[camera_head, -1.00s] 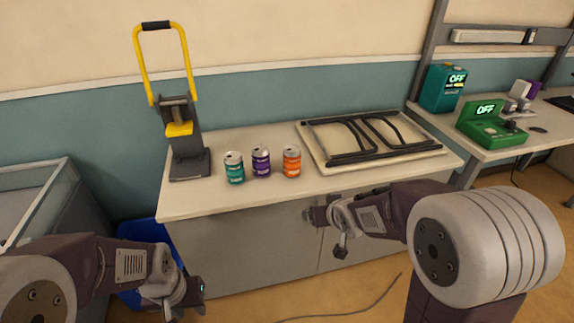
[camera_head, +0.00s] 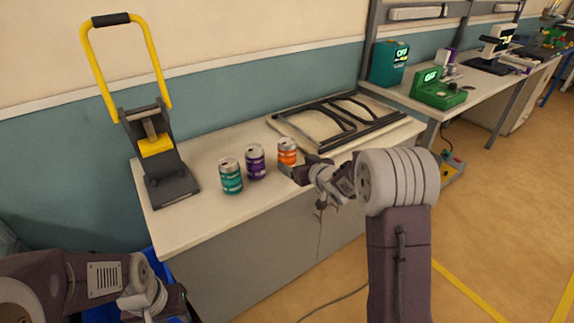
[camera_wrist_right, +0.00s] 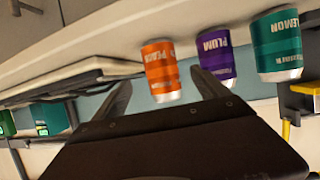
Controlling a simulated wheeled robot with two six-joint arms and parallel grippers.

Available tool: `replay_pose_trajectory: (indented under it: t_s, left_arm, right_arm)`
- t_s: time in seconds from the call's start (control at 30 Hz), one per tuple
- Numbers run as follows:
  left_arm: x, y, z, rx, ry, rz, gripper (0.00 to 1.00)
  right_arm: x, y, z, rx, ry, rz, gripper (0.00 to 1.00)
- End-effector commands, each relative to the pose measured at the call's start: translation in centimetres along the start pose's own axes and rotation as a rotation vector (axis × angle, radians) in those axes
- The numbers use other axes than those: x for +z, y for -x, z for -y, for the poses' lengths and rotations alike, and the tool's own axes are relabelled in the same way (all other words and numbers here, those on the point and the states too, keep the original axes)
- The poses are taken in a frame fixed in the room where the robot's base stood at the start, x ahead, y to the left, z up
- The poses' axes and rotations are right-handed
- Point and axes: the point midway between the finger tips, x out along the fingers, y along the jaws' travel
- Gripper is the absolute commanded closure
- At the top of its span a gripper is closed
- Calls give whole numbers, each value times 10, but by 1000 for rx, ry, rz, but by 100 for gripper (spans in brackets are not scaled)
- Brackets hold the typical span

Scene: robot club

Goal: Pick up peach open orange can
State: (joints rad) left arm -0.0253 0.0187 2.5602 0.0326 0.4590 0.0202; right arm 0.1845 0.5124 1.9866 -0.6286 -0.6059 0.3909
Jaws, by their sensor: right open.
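The orange peach can (camera_head: 287,151) stands upright at the right end of a row of three cans on the white counter. In the right wrist view the orange can (camera_wrist_right: 163,70) appears ahead of the open fingers, roughly between their tips. My right gripper (camera_head: 298,172) is open and close in front of the orange can, partly covering its lower part in the head view. In the wrist view the right gripper (camera_wrist_right: 160,92) looks empty. My left gripper (camera_head: 180,302) is low at the bottom left, off the counter, and its fingers are unclear.
A purple plum can (camera_head: 255,162) and a teal lemon can (camera_head: 231,176) stand left of the orange can. A yellow-handled press (camera_head: 160,150) stands at the counter's left. A folded black frame (camera_head: 340,120) lies on a pale board behind right. The counter (camera_head: 200,222) has a clear front strip.

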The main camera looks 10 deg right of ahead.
Motion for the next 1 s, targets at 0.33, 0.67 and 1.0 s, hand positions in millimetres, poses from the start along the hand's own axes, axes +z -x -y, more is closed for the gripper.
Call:
replay_pose_trajectory:
  t_s: [0.33,0.67,1.0]
  left_arm:
    - [1,-8,0,0,0,0,64]
    - [2,-20,0,0,0,0,64]
    - [2,-20,0,0,0,0,64]
  right_arm:
    - [1,-36,1,-1,0,1,16]
    - [7,-84,-1,-1,1,0,16]
    - [6,-87,-1,-1,0,1,41]
